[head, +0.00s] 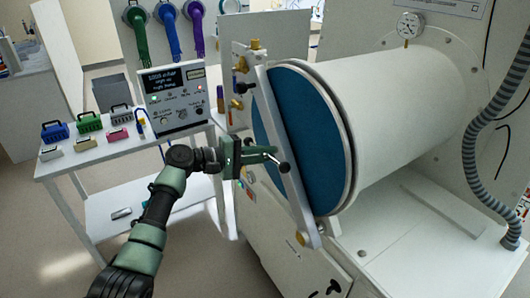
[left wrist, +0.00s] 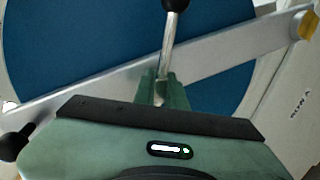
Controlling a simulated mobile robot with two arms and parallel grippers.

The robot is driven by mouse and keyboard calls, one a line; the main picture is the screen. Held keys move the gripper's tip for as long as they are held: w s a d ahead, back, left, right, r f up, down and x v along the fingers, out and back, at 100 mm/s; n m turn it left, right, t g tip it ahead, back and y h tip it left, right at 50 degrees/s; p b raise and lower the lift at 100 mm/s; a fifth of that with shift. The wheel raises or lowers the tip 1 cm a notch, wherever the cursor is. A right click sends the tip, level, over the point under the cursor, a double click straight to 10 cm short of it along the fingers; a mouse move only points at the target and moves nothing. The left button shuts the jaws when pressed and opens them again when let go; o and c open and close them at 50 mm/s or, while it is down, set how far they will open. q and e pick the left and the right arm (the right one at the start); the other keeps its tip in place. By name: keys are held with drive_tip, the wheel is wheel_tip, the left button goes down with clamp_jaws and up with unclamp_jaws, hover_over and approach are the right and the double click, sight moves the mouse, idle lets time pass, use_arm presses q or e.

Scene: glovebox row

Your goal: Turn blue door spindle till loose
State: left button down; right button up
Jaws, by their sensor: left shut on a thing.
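The blue door (head: 318,140) is a round disc on the end of a white cylinder, with a silver bar (head: 283,130) across its face. The spindle handle is a thin metal rod with a black ball knob (head: 285,169) in front of the bar. My left gripper (head: 272,155) reaches in from the left and is at this rod. In the left wrist view the green fingers (left wrist: 162,88) are shut around the spindle rod (left wrist: 168,42), whose black knob is at the top edge. The spindle's hub is hidden behind the fingers. My right gripper is not in view.
A white table (head: 100,160) at left carries several coloured cases and a control box (head: 175,95). Green, blue and purple gloves hang behind it. A ribbed grey hose (head: 470,150) hangs at right. A dial gauge (head: 409,25) stands on the cylinder.

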use_arm(q)
drive_tip(key=n+h+p, duration=0.1)
drive_tip(key=n, duration=0.3)
drive_tip(key=shift+n+g, duration=0.3)
drive_tip(key=shift+n, duration=0.1)
drive_tip(key=shift+n+h+p, duration=0.4)
drive_tip(key=shift+n+h, duration=0.3)
drive_tip(key=shift+n, duration=1.4)
drive_tip(key=c, duration=1.5)
unclamp_jaws()
drive_tip(key=shift+a, duration=0.15)
drive_tip(key=b+v, duration=0.2)
drive_tip(key=v, duration=0.5)
drive_tip(key=shift+s+a, duration=0.1)
drive_tip(key=shift+a, duration=0.15)
